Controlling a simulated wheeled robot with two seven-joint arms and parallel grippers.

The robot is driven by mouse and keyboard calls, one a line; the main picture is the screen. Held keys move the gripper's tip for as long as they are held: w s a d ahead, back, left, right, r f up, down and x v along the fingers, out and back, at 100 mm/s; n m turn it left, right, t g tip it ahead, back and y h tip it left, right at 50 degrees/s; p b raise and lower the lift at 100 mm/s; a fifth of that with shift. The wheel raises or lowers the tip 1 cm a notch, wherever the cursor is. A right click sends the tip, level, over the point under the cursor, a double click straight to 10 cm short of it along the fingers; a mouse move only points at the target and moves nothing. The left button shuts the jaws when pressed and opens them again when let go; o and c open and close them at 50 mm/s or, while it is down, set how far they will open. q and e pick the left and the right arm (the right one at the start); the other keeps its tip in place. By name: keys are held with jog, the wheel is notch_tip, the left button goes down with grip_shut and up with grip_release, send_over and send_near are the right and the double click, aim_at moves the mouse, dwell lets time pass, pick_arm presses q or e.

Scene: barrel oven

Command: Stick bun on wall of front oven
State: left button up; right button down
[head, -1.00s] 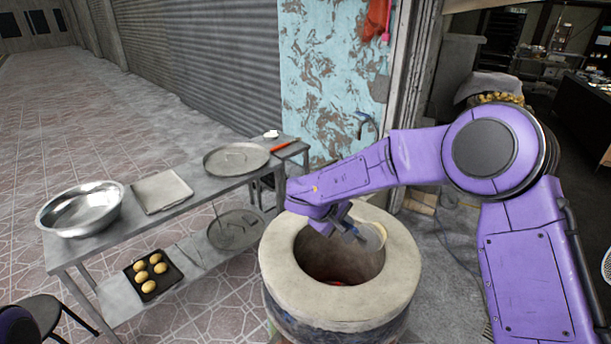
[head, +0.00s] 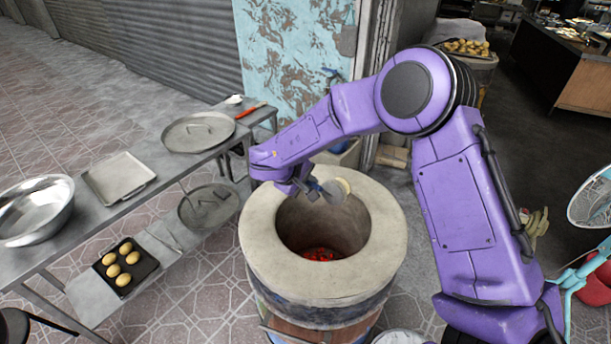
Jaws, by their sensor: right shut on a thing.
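The front oven (head: 265,262) is a round barrel with a thick pale rim and an open mouth, with red embers (head: 320,255) at its bottom. My right gripper (head: 318,190) is over the far part of the mouth, at about rim height. The jaws are partly hidden by my wrist. My left gripper is out of view.
A metal table at left holds a steel bowl (head: 32,212), a square tray (head: 118,177) and a round lid (head: 197,132). A black tray (head: 126,269) with several buns is on its lower shelf. Another barrel (head: 463,62) with buns on top stands behind my arm.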

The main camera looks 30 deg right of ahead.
jog(key=shift+w+d+f, duration=0.1)
jog(key=shift+w+f, duration=0.35)
jog(key=shift+f, duration=0.25)
jog(key=shift+w, duration=0.3)
jog(key=shift+s+h, duration=0.1)
jog(key=shift+h, duration=0.4)
jog(key=shift+s+r, duration=0.3)
jog(key=shift+s, duration=0.25)
jog(key=shift+w+f, duration=0.15)
jog(key=shift+f, duration=0.35)
jog(key=shift+w+f, duration=0.15)
jog(key=shift+f, duration=0.35)
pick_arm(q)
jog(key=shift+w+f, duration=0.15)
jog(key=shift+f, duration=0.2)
pick_arm(e)
jog(key=shift+s+f, duration=0.2)
jog(key=shift+f, duration=0.3)
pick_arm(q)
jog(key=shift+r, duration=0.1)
